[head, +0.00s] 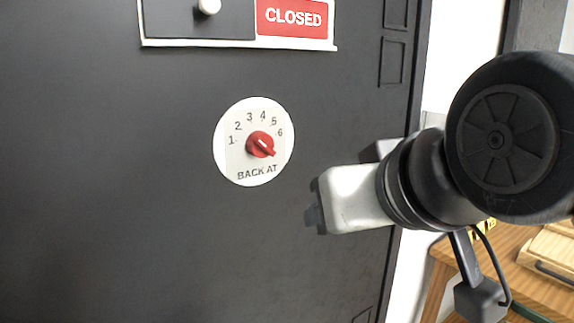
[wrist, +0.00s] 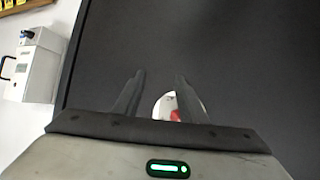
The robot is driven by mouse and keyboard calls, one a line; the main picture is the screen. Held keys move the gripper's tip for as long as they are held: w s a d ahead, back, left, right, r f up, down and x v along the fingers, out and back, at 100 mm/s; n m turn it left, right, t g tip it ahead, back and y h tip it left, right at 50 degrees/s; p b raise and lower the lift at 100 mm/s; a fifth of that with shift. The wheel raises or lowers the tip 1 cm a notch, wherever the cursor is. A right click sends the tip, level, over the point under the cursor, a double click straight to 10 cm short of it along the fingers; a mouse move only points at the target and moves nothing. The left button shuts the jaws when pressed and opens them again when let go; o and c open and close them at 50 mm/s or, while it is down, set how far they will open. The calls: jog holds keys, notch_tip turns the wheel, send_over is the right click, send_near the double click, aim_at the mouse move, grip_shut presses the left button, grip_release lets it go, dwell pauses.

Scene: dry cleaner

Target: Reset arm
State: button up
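My gripper (head: 313,205) is in front of the black door, to the right of and below the round white dial (head: 228,164). The dial is marked 1 to 6 with "BACK AT", and its red knob (head: 260,144) points to the lower right, just below the 6. In the wrist view my gripper (wrist: 160,76) has its two fingers apart with nothing held between them. Part of the white dial (wrist: 163,103) and red knob (wrist: 175,115) shows beyond the fingers, partly hidden by the gripper body. The gripper appears clear of the knob.
A wooden table (head: 512,262) stands at lower right. A white box (wrist: 36,70) hangs on the wall in the wrist view.

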jog(key=s+d+f+m+g+h+p, duration=0.1)
jog(key=s+d+f+m+g, duration=0.2)
jog(key=f, duration=0.5)
jog(key=s+d+f+g+h+p, duration=0.1)
jog(key=d+f+g+h, duration=0.1)
jog(key=d+f, duration=0.45)
notch_tip(320, 180, up, 13)
jog(key=a+p, duration=0.2)
jog(key=p, duration=1.2)
